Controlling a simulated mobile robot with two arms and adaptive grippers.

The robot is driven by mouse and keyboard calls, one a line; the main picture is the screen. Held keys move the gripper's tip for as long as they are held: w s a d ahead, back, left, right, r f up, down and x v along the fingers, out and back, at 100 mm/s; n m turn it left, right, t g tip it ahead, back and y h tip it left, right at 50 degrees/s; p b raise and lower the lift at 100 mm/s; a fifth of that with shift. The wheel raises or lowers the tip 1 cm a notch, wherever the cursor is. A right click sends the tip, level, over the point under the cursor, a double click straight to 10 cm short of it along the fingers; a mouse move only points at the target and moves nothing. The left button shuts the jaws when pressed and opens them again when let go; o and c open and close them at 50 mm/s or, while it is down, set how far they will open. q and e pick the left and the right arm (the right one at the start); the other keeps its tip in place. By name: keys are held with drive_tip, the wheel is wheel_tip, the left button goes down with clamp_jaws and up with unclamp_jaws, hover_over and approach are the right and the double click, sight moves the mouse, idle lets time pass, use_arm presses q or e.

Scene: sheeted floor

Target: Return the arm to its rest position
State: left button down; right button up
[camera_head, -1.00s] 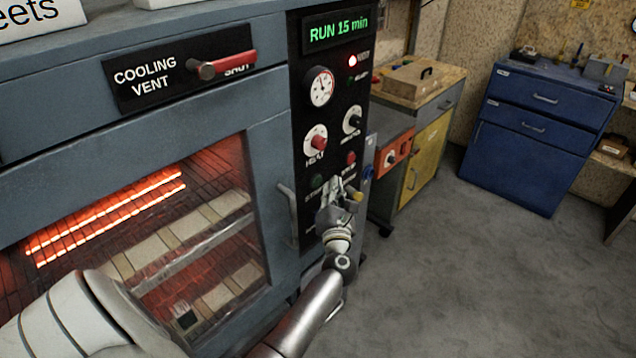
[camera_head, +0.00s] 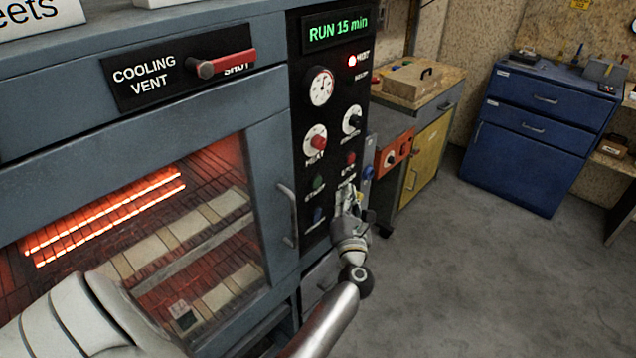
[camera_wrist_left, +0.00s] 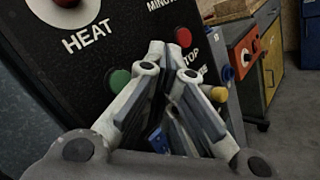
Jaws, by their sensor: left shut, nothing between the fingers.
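My left gripper (camera_head: 346,196) is in front of the lower part of the oven's black control panel (camera_head: 331,130), just below the red stop button (camera_head: 351,158). It is shut and empty, and it covers part of the lower panel. In the left wrist view its fingers (camera_wrist_left: 168,62) are together, with the green button (camera_wrist_left: 118,79) and the red button (camera_wrist_left: 183,37) beyond them. I cannot tell the exact gap between gripper and panel. My left arm comes in from the lower left. My right gripper is not in view.
The oven door (camera_head: 284,160) has a vertical handle (camera_head: 288,215); heating bars glow behind its glass. The display (camera_head: 337,29) reads RUN 15 min. The cooling vent lever (camera_head: 225,64) points to SHUT. A yellow cabinet (camera_head: 426,155) and blue drawers (camera_head: 535,130) stand right. Floor (camera_head: 470,270) is clear.

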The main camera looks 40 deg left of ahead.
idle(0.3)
use_arm(q)
drive_tip(key=s+d+f+m+h, duration=0.2)
drive_tip(key=d+f+m+h, duration=0.25)
drive_tip(key=f+m, duration=0.45)
drive_tip(key=s+d+f+m+h, duration=0.1)
drive_tip(key=d+f+m+h, duration=0.5)
drive_tip(key=f, duration=0.5)
drive_tip(key=s+d+f+m+g+h, duration=0.1)
drive_tip(key=s+d+f+m, duration=0.1)
drive_tip(key=s+f+m, duration=0.45)
drive_tip(key=s+d+f+m+g+h, duration=0.1)
drive_tip(key=s+d+f+m+g, duration=0.2)
drive_tip(key=f, duration=0.6)
drive_tip(key=s+f+m+g+h, duration=0.1)
drive_tip(key=s+f+m+g, duration=0.25)
drive_tip(key=s+f, duration=0.55)
drive_tip(key=s+f+m+g, duration=0.2)
drive_tip(key=s+f+m, duration=0.3)
drive_tip(key=s, duration=0.7)
drive_tip(key=s+a+f+m+g, duration=0.1)
drive_tip(key=s+f+m+g, duration=0.1)
drive_tip(key=s, duration=0.7)
drive_tip(key=s+a+f+m+g, duration=0.2)
drive_tip(key=s+f+m, duration=0.1)
drive_tip(key=s, duration=0.7)
drive_tip(key=shift+a+f+m+y, duration=0.15)
drive_tip(key=shift+a+m+y, duration=0.15)
drive_tip(key=shift+m+y, duration=0.25)
